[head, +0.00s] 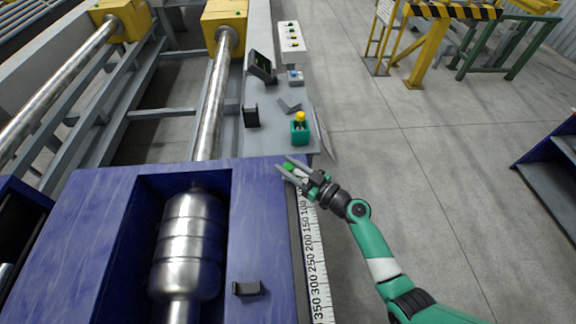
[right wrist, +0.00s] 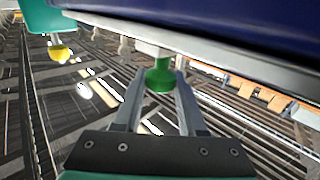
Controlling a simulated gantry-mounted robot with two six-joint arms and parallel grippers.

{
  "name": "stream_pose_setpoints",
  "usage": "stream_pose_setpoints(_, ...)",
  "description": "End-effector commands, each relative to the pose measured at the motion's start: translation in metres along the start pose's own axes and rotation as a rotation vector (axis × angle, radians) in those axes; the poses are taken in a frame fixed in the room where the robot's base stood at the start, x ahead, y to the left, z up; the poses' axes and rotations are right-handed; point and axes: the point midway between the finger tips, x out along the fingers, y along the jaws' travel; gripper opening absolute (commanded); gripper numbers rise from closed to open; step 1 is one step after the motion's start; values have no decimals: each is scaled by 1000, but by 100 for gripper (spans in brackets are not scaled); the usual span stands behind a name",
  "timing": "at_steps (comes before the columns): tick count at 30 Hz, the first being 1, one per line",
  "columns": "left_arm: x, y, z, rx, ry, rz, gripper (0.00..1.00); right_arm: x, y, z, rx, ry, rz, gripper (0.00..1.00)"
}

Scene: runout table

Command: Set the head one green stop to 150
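The green stop's knob (head: 288,167) shows at the far right corner of the blue table, beyond the visible 100 mark. It also shows in the right wrist view (right wrist: 160,76). My right gripper (head: 284,165) has one finger on each side of the knob. In the right wrist view its fingers (right wrist: 160,72) stand apart with a thin gap beside the knob, so contact is not clear. The white scale (head: 315,270) runs along the table's right edge, with readable marks from 100 to 350. The stop's pointer and the scale beside it are hidden by my gripper. My left gripper is out of view.
A teal block with a yellow knob (head: 300,117) stands just beyond the green knob. A blue table (head: 262,215) holds a metal roller (head: 188,240) in its recess. A black bracket (head: 246,288) sits on the table. Open floor (head: 430,190) lies to the right.

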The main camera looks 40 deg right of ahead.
Motion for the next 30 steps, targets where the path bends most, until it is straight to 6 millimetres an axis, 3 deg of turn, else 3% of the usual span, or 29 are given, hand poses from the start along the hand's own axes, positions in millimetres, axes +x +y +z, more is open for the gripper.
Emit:
stream_pose_setpoints(1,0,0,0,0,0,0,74,0,0,0,0,0,0,27)
stream_pose_setpoints(6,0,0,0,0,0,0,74,0,0,0,0,0,0,0)
stream_pose_setpoints(30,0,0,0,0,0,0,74,0,0,0,0,0,0,0)
